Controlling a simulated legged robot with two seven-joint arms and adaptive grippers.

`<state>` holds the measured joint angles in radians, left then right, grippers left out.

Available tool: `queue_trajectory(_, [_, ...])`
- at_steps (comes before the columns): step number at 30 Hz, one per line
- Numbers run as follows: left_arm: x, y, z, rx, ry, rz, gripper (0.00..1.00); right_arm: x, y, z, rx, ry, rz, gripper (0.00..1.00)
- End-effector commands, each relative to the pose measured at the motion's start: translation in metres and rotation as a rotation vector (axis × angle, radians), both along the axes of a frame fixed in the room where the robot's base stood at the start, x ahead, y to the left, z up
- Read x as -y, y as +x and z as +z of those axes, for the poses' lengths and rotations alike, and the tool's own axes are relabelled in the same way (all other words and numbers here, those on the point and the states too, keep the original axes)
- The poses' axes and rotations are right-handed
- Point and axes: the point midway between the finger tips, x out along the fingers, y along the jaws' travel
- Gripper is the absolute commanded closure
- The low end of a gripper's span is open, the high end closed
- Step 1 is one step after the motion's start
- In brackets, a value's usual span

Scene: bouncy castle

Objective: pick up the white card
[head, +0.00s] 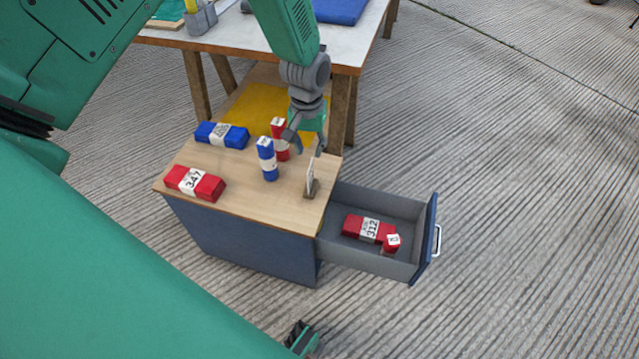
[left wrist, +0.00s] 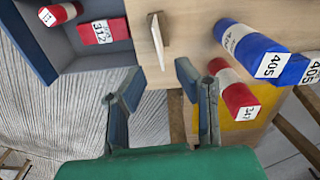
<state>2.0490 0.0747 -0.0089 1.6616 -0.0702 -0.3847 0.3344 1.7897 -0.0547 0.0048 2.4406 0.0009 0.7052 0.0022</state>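The white card (head: 310,175) stands upright in a small brown holder (head: 311,190) near the right edge of the wooden cabinet top. In the left wrist view the card (left wrist: 159,38) shows nearly edge-on, ahead of the fingers. My left gripper (head: 306,145) hangs above the cabinet top, just behind and above the card. In the left wrist view its fingers (left wrist: 158,75) are apart with nothing between them; the card lies beyond the tips.
Upright blue (head: 267,160) and red (head: 279,140) blocks stand left of the card. A blue block (head: 222,134) and red block (head: 195,183) lie farther left. The open drawer (head: 348,250) holds red blocks (head: 368,229). A white-topped table (head: 235,35) stands behind.

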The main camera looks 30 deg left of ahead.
Motion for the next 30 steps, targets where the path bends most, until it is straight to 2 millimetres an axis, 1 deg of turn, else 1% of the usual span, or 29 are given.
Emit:
queue_trajectory(1, [0.0,-0.001,-0.016,-0.004,0.0,0.0,0.72,0.0,0.0,-0.006,0.0,0.0,0.0,0.6])
queue_trajectory(6, [0.0,-0.001,-0.045,-0.001,0.0,-0.001,0.72,0.0,0.0,-0.015,0.0,0.0,0.0,0.6])
queue_trajectory(9, [0.0,-0.001,-0.054,0.0,0.0,-0.001,0.72,0.0,0.0,-0.017,0.0,0.0,0.0,0.6])
queue_trajectory(14, [0.001,-0.001,-0.061,0.001,0.0,-0.001,0.72,0.0,0.0,-0.019,0.0,0.0,0.0,0.6])
queue_trajectory(16, [0.001,-0.001,-0.067,0.0,0.0,-0.001,0.72,0.0,0.0,-0.022,-0.001,0.0,0.0,0.6])
queue_trajectory(21, [0.004,-0.002,-0.094,0.0,0.0,-0.001,0.72,0.0,0.0,-0.035,-0.001,0.0,0.0,0.6])
queue_trajectory(24, [0.004,-0.002,-0.107,-0.001,0.0,-0.001,0.72,0.0,-0.001,-0.039,-0.001,0.0,0.0,0.6])
queue_trajectory(26, [0.004,-0.001,-0.11,0.0,0.0,-0.001,0.72,0.0,-0.001,-0.04,-0.001,0.0,0.0,0.6])
queue_trajectory(30, [0.004,-0.001,-0.109,0.001,-0.001,-0.001,0.72,0.0,-0.001,-0.039,-0.001,0.0,0.0,0.6])
